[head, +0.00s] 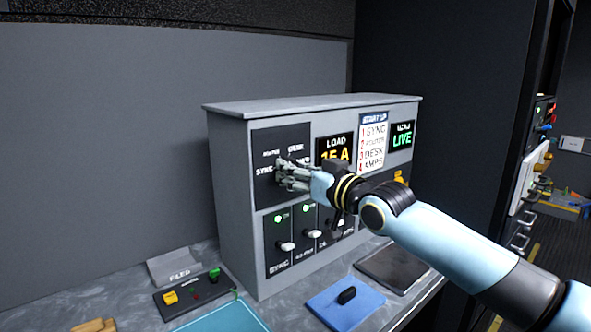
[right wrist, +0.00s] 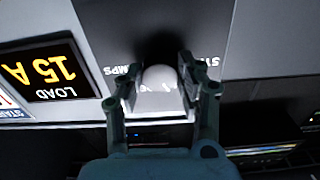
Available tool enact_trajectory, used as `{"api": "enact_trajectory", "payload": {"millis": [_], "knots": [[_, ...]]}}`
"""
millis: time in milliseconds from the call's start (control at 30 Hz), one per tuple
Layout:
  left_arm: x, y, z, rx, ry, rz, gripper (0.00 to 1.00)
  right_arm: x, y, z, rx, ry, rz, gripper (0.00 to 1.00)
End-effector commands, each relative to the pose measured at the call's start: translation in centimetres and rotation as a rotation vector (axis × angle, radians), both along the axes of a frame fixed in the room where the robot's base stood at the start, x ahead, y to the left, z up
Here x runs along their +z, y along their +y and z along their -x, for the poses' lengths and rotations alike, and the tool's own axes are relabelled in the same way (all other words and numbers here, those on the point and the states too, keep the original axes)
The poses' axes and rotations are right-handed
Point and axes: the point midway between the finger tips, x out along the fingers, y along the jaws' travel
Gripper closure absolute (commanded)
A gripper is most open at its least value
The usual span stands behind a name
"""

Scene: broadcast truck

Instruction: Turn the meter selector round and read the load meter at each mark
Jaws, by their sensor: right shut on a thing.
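The meter selector is a pale knob (right wrist: 159,80) on a dark panel (head: 265,190) at the upper left of the grey cabinet. White labels around it read SYNC, ROUTER, DESK and, in the right wrist view, AMPS. My right gripper (head: 287,175) is at the panel; in the right wrist view its two fingers (right wrist: 157,82) are on either side of the knob, shut on it. In the head view the gripper hides the knob. The load meter (head: 329,148) reads 15 A in yellow and is partly hidden by my arm; it shows whole in the right wrist view (right wrist: 45,72). My left gripper is not in view.
Below the selector is a row of switches (head: 287,246) with green lights. A START UP list (head: 373,140) and a green LIVE display (head: 402,136) are to the right. A blue mat (head: 330,310) with a black object, a dark pad (head: 392,268) and a small button box (head: 190,292) lie on the counter.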

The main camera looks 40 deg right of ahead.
Motion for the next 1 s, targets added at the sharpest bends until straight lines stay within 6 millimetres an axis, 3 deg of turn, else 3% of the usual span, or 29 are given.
{"api": "enact_trajectory", "payload": {"millis": [500, 1000], "knots": [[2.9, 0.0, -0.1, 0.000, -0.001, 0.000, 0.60, 0.2, 0.1, 0.0, 0.000, 0.035, -0.420, 0.95], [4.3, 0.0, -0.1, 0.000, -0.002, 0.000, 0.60, 0.1, 0.2, 0.0, 0.000, 0.066, -0.832, 0.95]]}}
